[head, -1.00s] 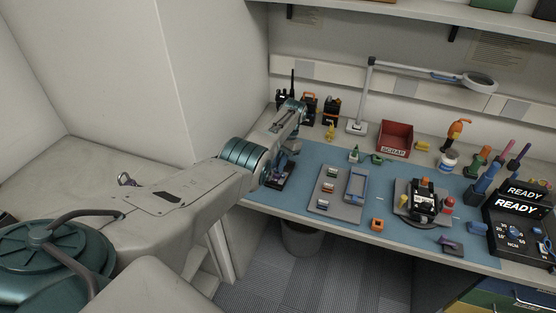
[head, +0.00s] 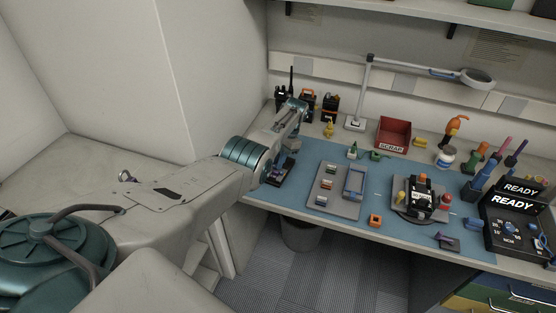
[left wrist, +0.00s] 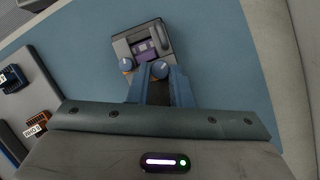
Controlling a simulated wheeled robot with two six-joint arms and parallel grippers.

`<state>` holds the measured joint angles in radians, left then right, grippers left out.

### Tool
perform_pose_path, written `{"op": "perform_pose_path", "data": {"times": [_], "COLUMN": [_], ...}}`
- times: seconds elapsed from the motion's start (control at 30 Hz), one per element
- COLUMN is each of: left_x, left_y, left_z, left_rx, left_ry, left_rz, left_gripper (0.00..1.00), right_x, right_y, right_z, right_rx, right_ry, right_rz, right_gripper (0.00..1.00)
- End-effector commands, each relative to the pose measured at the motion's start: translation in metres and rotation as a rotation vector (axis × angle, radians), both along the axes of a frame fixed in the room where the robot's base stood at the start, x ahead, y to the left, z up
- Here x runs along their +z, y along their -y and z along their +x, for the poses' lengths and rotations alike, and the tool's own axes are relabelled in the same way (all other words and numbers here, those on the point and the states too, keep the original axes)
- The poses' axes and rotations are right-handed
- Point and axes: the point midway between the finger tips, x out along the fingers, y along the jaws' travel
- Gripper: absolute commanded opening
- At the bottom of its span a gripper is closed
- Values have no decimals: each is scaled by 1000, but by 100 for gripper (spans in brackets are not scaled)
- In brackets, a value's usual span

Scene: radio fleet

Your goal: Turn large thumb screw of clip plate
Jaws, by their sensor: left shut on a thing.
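The clip plate (left wrist: 143,43) is a dark grey fixture with a purple part in its middle, on the blue mat at the top of the left wrist view. It has two blue round knobs with pale marks. One knob (left wrist: 126,65) is free at the left. The other, a thumb screw (left wrist: 160,69), sits between the blue fingertips of my left gripper (left wrist: 160,82), which is shut on it. In the head view the clip plate (head: 279,177) lies at the mat's left end, partly hidden by my left arm. My right gripper is not seen.
Right of the clip plate, a grey board (head: 322,207) with several small parts lies on the mat. Further right are a black device on a round stand (head: 419,197) and a READY tester (head: 513,205). Radios and a red scrap bin (head: 393,136) stand behind.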

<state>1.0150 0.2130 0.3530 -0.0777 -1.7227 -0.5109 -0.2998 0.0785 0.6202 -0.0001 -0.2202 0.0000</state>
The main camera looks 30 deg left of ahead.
Motion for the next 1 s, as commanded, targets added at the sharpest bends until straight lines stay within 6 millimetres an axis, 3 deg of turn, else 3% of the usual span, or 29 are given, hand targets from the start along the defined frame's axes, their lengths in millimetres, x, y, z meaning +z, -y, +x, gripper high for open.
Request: {"op": "perform_pose_path", "data": {"times": [0.67, 0.7, 0.77, 1.0], "left_x": [1, 1, 1, 0], "left_y": [0, 0, 0, 0], "left_z": [0, 0, 0, 0], "left_rx": [1, 1, 1, 1], "left_ry": [0, 0, 0, 0], "left_rz": [0, 0, 0, -1], "left_gripper": [0, 26, 38, 41], "right_x": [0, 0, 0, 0], "right_y": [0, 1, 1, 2], "right_z": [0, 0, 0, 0], "right_rx": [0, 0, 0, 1], "right_ry": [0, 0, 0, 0], "right_rz": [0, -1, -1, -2], "right_gripper": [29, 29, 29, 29]}}
